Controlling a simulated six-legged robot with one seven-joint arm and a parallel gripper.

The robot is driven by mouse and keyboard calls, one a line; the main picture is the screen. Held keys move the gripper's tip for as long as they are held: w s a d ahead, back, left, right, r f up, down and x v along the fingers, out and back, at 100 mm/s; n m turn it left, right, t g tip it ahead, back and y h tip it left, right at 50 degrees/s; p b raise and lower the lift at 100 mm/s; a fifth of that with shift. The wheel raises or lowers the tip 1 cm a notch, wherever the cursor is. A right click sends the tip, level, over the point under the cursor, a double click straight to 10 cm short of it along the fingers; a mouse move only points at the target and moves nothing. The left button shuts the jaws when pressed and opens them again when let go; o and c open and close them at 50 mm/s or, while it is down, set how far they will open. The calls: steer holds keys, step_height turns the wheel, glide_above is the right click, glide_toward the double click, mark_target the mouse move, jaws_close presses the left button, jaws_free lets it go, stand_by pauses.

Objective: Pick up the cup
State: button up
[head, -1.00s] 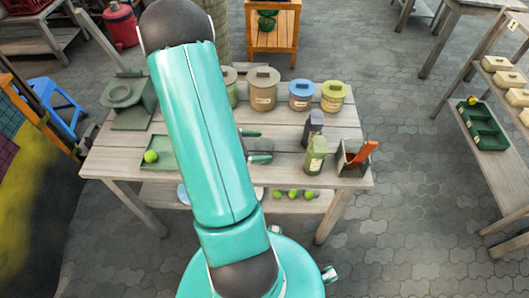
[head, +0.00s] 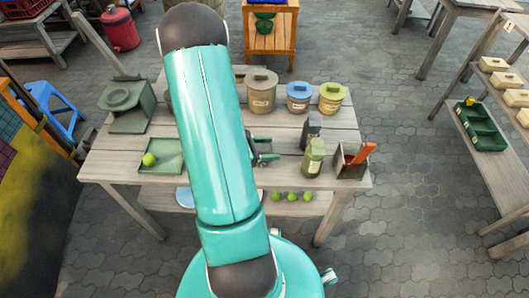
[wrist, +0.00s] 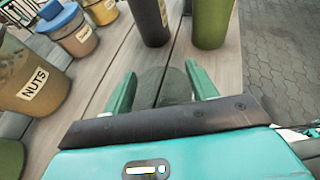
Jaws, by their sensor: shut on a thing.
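My gripper (wrist: 160,70) is low over the wooden table, its two green fingers on either side of a dark grey-green rounded thing that looks like the cup (wrist: 165,88). The fingers are shut on it. Its lower part is hidden behind the gripper's dark front edge in the wrist view. In the head view the gripper (head: 265,150) shows just right of my arm, and my arm hides most of the cup there.
A dark bottle (head: 311,130) and a green bottle (head: 314,157) stand close to the gripper's right. Lidded canisters (head: 261,92) line the table's back. A box (head: 351,160) stands at the right end. A green tray (head: 168,165) with a lime lies at left.

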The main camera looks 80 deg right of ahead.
steer(key=shift+r, duration=0.45)
step_height(320, 180, up, 2)
steer(key=w+d+r, duration=0.9)
steer(key=w+r, duration=0.1)
steer(key=shift+w, duration=0.35)
